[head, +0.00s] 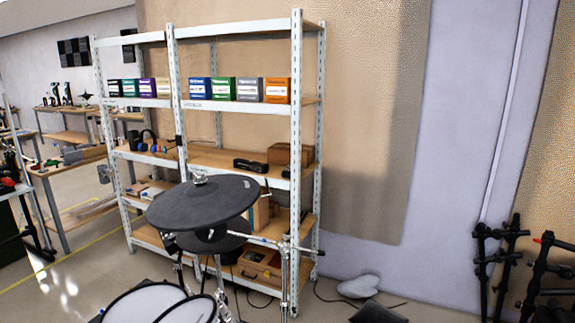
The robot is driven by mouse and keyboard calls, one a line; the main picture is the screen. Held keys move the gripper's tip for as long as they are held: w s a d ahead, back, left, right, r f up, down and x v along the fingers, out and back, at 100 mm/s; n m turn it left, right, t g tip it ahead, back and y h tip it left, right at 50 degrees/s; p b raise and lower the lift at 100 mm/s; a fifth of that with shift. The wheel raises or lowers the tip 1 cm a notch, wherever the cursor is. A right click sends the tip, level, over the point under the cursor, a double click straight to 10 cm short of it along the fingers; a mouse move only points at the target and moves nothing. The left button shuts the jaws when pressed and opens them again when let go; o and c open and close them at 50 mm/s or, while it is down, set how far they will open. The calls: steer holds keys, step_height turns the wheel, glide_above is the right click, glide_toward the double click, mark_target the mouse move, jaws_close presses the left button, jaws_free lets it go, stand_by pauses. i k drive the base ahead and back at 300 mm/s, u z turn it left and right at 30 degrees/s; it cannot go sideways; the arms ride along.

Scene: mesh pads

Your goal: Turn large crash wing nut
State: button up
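The large crash cymbal (203,200) is a dark grey pad, tilted a little, on a stand in the middle of the head view. Its wing nut (199,178) is a small silvery piece at the top centre of the pad. It is too small to tell how its wings are turned. My gripper is not in view, and nothing is seen touching the nut or the cymbal.
White mesh drum pads (150,302) stand at the bottom, below the cymbal. A metal shelf unit (297,150) with several coloured boxes stands behind. Chrome stand tubes (284,270) rise right of the cymbal. Black racks (488,262) stand at the right. Open floor lies at the left.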

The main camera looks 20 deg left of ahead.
mark_target(200, 181)
steer(key=z, duration=0.3)
steer(key=i, duration=2.85)
steer(key=u, duration=3.8)
